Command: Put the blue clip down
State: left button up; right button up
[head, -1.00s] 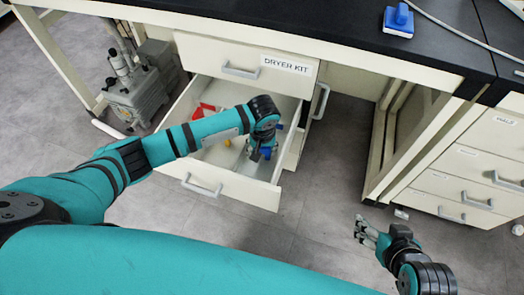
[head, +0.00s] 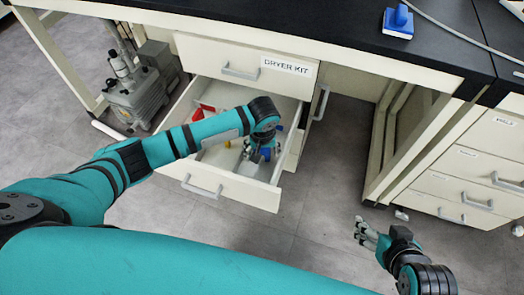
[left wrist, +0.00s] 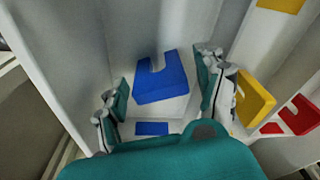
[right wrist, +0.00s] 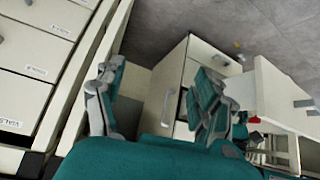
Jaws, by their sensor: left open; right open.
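The blue clip (left wrist: 160,80), a flat U-shaped piece, is in the open drawer and lies over a pale surface in the left wrist view. My left gripper (left wrist: 158,92) is open, with one finger on each side of the clip and visible gaps to it. In the head view my left gripper (head: 261,150) is down inside the drawer and mostly hides the clip. My right gripper (head: 366,232) is open and empty, low in front of the bench; it also shows in the right wrist view (right wrist: 155,88).
The drawer (head: 236,190) under the "DRYER KIT" drawer front (head: 215,55) stands pulled out. A yellow piece (left wrist: 255,97) and a red piece (left wrist: 290,117) lie right of the left gripper. A blue-handled item (head: 398,22) is on the black benchtop. A pump (head: 135,90) stands left.

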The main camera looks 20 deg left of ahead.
pick_arm(q)
notch_tip(320, 180, up, 3)
jog(key=shift+s+d+f+p, duration=0.1)
jog(key=shift+s+f+p, duration=0.05)
jog(key=shift+p, duration=0.45)
notch_tip(320, 180, up, 4)
jog(key=p, duration=0.2)
notch_tip(320, 180, up, 5)
jog(key=p, duration=0.1)
send_over(262, 163)
jog(key=shift+s+d, duration=0.15)
jog(key=shift+s, duration=0.2)
pick_arm(e)
jog(key=s+d+f+g+h, duration=0.1)
jog(key=s+d+f+g, duration=0.1)
jog(key=s+g, duration=0.2)
jog(key=shift+s+f, duration=0.35)
jog(key=shift+s, duration=0.9)
